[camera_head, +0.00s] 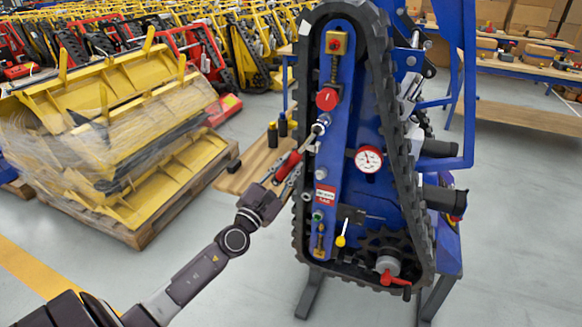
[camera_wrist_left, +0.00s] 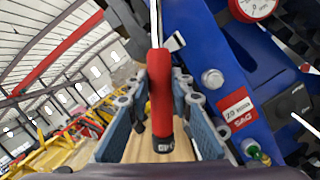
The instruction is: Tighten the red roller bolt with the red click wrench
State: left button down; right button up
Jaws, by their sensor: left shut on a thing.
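The red click wrench (camera_head: 287,167) has a red handle and a metal shaft that rises up and right to the blue carrier (camera_head: 338,75). My left gripper (camera_head: 280,179) is shut on the handle, which also shows between its fingers in the left wrist view (camera_wrist_left: 160,92). The wrench head (camera_head: 318,129) is at a silvery fitting (camera_head: 325,119) on the carrier's face. I cannot tell whether it is seated on a bolt. A red round part (camera_head: 327,99) sits just above, and I cannot tell if it is the red roller bolt. My right gripper is out of view.
A black track loops around the carrier. A gauge (camera_head: 369,159), a red-and-white label (camera_head: 325,195) and a yellow-tipped lever (camera_head: 341,239) are on its face. A wooden shelf (camera_head: 238,172) with dark bottles is behind my gripper. Yellow parts on a pallet stand left; floor is clear between.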

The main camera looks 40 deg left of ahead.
pick_arm(q)
jog(key=shift+s+a+r+m, duration=0.1)
jog(key=shift+a+r+m, duration=0.2)
jog(key=shift+a+m, duration=0.1)
jog(key=shift+s+a+r+m+h+p, duration=0.15)
jog(key=shift+a+r+m+h+p, duration=0.25)
jog(key=shift+m, duration=0.3)
jog(key=shift+a, duration=0.1)
jog(key=shift+s+a+r+m, duration=0.1)
jog(key=shift+a+r+m, duration=0.4)
jog(key=shift+m, duration=0.2)
jog(key=shift+s+a+r+m+h+p, duration=0.1)
jog(key=shift+a+r+m+h+p, duration=0.35)
jog(key=shift+m+p, duration=0.2)
jog(key=shift+r, duration=0.1)
